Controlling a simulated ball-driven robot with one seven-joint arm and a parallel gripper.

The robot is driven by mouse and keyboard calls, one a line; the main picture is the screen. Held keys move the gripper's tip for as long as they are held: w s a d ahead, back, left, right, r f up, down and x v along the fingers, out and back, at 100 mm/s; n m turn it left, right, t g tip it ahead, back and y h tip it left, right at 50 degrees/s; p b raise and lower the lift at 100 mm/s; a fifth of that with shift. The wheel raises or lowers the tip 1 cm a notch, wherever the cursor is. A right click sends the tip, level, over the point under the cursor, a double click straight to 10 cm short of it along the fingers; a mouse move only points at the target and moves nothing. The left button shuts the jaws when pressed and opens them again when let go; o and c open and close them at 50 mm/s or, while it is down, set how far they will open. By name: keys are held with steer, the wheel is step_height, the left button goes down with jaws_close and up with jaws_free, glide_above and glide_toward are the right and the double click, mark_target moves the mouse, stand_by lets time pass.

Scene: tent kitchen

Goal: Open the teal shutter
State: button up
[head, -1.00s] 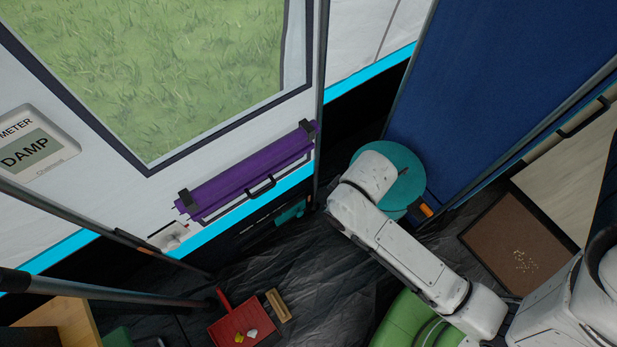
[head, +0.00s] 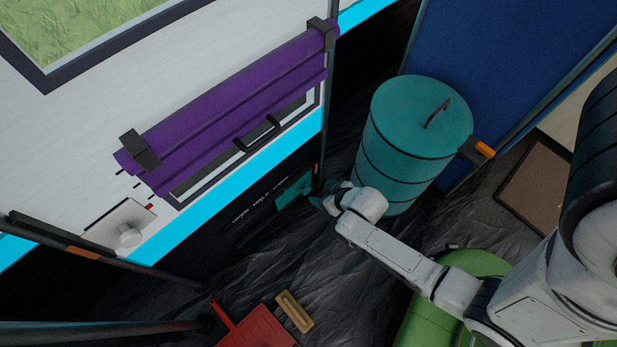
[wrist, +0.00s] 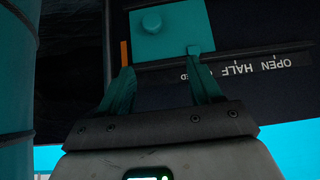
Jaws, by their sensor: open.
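The teal shutter (head: 294,188) is a small flat panel low on the dark lower wall, under the cyan strip. In the wrist view the teal shutter (wrist: 178,38) carries a round teal knob (wrist: 152,22). White lettering beside it reads "OPEN", "HALF" and a partly hidden word ending in "ED", upside down; the shutter sits at that last word's end. My gripper (wrist: 161,62) is open and empty, its teal fingers pointing at the shutter's near edge. In the head view my gripper (head: 327,200) is just right of the shutter, partly hidden by my wrist. Contact cannot be told.
A teal drum (head: 405,150) stands close to the right of my wrist; its side also shows in the wrist view (wrist: 15,80). A purple roll (head: 230,105) hangs above the shutter. A red dustpan (head: 257,330) and a wooden block (head: 294,312) lie on the dark floor.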

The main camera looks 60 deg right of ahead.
steer(key=b, duration=0.2)
glide_toward(308, 191)
steer(key=v, duration=0.2)
steer(key=b+x, duration=0.5)
steer(key=x, duration=0.6)
steer(key=shift+w+b, duration=0.15)
steer(key=shift+b, duration=0.25)
jaws_close()
